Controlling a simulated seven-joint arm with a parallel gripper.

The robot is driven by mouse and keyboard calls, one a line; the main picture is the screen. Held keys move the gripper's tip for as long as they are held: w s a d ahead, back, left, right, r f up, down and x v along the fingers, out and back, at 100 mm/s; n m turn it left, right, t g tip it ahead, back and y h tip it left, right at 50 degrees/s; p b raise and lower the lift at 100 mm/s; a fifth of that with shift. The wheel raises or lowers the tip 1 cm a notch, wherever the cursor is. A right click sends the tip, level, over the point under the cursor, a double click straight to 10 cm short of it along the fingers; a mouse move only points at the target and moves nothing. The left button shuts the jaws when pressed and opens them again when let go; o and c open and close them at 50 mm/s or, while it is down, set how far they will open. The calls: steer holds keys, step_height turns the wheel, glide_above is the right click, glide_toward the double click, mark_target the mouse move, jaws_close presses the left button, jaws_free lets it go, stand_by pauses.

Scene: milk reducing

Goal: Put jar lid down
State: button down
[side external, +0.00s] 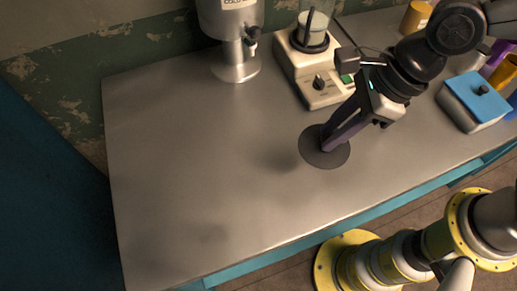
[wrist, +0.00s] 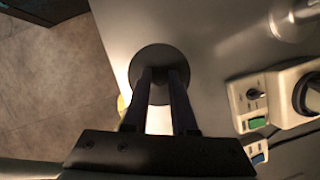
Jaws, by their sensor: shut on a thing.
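The part between the fingertips is hidden. I cannot tell whether the lid touches the table.
The grey metal table (side external: 200,170) is clear to the left and front. A cream blender-like machine (side external: 312,75) stands behind the lid. A metal dispenser (side external: 232,40) is at the back. A blue-topped box (side external: 474,100) is at the right. The table's front edge (side external: 330,222) is near.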

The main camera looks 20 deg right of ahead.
steer(key=w+a+f, duration=0.7)
steer(key=a+f, duration=0.1)
steer(key=shift+w+a+f, duration=0.2)
steer(key=shift+w+a, duration=0.2)
steer(key=shift+d+x, duration=0.2)
steer(key=shift+x, duration=0.8)
steer(key=shift+d+x, duration=0.25)
steer(key=shift+x, duration=0.75)
steer(key=shift+f, duration=0.3)
steer(key=c, duration=0.7)
jaws_free()
steer(key=v, duration=1.2)
steer(key=shift+d+r, duration=0.1)
steer(key=shift+r, duration=0.1)
